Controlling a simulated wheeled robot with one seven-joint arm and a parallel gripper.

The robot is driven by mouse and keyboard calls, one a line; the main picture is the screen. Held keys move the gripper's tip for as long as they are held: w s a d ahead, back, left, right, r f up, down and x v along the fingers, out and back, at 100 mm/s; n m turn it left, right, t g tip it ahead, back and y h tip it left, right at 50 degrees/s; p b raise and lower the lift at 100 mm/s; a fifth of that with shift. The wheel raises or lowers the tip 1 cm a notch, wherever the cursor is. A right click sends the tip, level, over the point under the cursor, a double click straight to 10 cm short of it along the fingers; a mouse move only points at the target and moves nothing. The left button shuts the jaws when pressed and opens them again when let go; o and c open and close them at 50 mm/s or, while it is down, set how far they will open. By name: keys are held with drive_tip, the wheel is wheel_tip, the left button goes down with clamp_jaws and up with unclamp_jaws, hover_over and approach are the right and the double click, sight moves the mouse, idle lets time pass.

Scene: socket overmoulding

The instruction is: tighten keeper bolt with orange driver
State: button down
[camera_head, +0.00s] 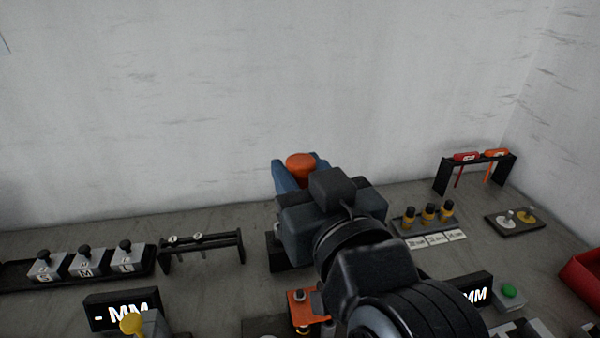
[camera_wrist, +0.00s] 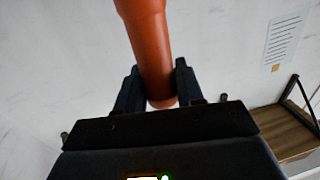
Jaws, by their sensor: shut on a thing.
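My gripper (camera_wrist: 160,95) is shut on an orange cylinder (camera_wrist: 150,45) that shows between its black fingers in the wrist view. The rounded orange top (camera_head: 300,162) in the head view seems to be the same piece. It stands by a blue part (camera_head: 286,177), mostly hidden behind my gripper. The orange driver (camera_head: 497,153) hangs in the black rack at the right, apart from my gripper. An orange plate (camera_head: 300,306) with a dark, bolt-like head (camera_head: 300,294) is below my arm. I cannot tell whether that is the keeper bolt.
A red driver (camera_head: 465,157) hangs in the same rack (camera_head: 441,176). Several dark-knobbed grey blocks (camera_head: 88,264) and a low black stand (camera_head: 164,262) are at the left. Black-and-gold posts (camera_head: 429,213) stand right of my arm. A red bin (camera_head: 583,280) is at the right edge.

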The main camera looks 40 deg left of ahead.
idle(0.3)
drive_tip(key=shift+f+b, duration=2.85)
drive_tip(key=shift+f, duration=0.7)
drive_tip(key=shift+f+b, duration=0.95)
drive_tip(key=shift+f, duration=0.55)
idle(1.4)
drive_tip(key=shift+r, duration=0.1)
